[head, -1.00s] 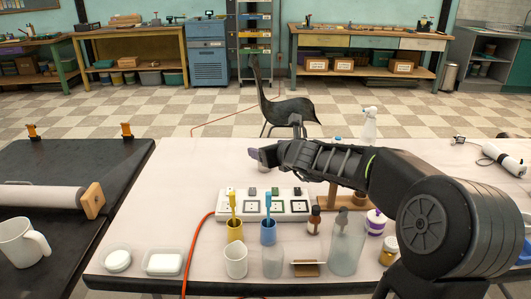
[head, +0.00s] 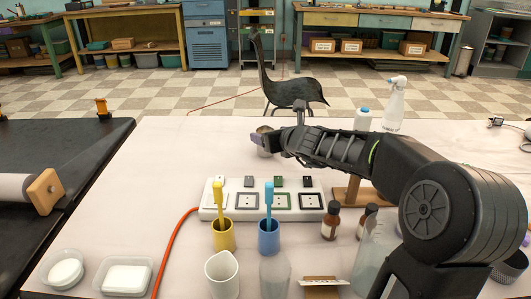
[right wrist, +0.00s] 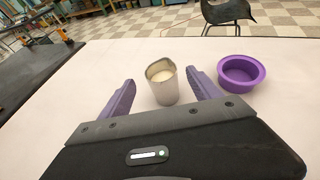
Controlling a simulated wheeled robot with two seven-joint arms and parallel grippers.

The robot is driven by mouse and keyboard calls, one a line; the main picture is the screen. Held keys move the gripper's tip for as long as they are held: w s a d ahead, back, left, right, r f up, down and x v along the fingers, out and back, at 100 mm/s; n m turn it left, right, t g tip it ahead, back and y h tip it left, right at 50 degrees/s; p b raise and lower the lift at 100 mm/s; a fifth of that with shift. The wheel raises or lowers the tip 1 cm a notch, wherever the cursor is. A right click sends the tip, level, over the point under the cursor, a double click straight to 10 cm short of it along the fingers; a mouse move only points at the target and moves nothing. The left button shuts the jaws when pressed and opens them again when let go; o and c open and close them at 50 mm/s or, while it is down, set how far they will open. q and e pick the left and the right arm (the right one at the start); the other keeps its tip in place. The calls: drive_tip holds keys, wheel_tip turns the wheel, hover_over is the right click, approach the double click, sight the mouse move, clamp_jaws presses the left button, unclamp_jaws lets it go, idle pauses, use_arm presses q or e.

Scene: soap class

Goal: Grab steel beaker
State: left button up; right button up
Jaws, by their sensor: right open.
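The steel beaker (right wrist: 163,88) stands upright on the table in the right wrist view, with something pale inside. My right gripper (right wrist: 160,80) is open, with one purple finger on each side of the beaker and visible gaps between. In the head view the right gripper (head: 260,139) is over the table behind the power strip, and the beaker (head: 264,152) is partly hidden by it. My left gripper is not in view.
A purple round mould (right wrist: 241,73) stands close to the right finger. Yellow (head: 223,235) and blue (head: 269,237) cups, a power strip (head: 228,212), brown bottles (head: 330,221) and a spray bottle (head: 394,107) share the table. The table's left rear is clear.

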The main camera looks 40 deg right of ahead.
sight(268, 155)
wheel_tip(268, 155, down, 4)
drive_tip(key=shift+w+d+r+b, duration=0.1)
drive_tip(key=shift+w+r+b, duration=0.1)
drive_tip(key=shift+b, duration=1.05)
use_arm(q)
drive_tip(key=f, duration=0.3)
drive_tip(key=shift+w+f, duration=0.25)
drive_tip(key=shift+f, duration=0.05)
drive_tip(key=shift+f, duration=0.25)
use_arm(e)
drive_tip(key=shift+x, duration=1.25)
drive_tip(key=shift+w+d+f+b, duration=0.15)
drive_tip(key=shift+w+f+b, duration=0.05)
drive_tip(key=shift+w+b, duration=0.2)
drive_tip(key=x, duration=0.4)
drive_tip(key=shift+w+f, duration=0.1)
drive_tip(key=shift+w, duration=0.05)
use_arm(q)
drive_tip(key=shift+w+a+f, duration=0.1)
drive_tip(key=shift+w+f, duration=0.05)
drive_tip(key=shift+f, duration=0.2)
